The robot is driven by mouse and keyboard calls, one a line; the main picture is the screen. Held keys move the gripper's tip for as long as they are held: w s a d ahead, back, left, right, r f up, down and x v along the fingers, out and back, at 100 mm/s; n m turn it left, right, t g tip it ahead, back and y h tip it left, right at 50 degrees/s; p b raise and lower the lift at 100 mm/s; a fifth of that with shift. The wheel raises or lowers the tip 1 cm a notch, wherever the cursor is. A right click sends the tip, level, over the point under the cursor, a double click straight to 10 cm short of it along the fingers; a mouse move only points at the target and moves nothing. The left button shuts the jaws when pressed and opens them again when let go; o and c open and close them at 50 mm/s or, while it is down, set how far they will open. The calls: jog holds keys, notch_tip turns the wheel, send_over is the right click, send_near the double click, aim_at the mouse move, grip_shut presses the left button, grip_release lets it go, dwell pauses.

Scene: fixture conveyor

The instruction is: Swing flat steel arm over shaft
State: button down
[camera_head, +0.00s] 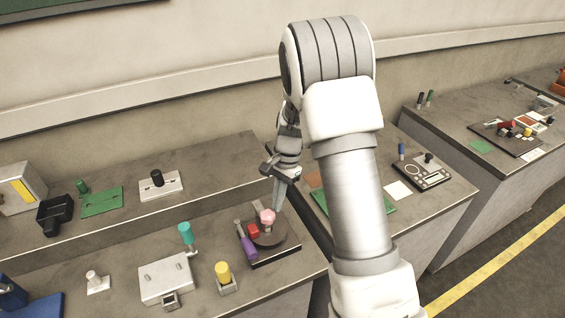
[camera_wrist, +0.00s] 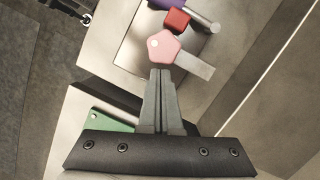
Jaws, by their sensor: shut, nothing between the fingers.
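A flat steel arm (camera_wrist: 197,63) sticks out from under a pink five-sided knob (camera_wrist: 164,46) in the wrist view. I cannot tell which part is the shaft. My gripper (camera_head: 278,207) points down, shut and empty. Its fingertips (camera_wrist: 160,72) appear right at the knob's edge; contact is unclear.
A white box (camera_head: 166,279), a yellow-topped cylinder (camera_head: 223,271) and a teal-topped post (camera_head: 186,235) stand left of the fixture. A green board (camera_head: 383,208) lies to the right, partly behind my arm. A raised shelf (camera_head: 215,170) runs behind.

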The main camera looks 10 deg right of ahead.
jog(key=v, duration=1.5)
jog(key=s+r+n+t, duration=0.3)
jog(key=s+r+n, duration=0.2)
jog(key=s+r, duration=0.55)
jog(key=s+a+n+t+h, duration=0.1)
jog(key=s+n+t, duration=0.3)
jog(key=s, duration=1.1)
jog(key=shift+s+a+n+h, duration=0.25)
jog(key=shift+n+h, duration=0.35)
jog(key=shift+n, duration=0.4)
jog(key=c, duration=1.5)
grip_release()
jog(key=shift+w, duration=0.1)
jog(key=shift+c, duration=0.2)
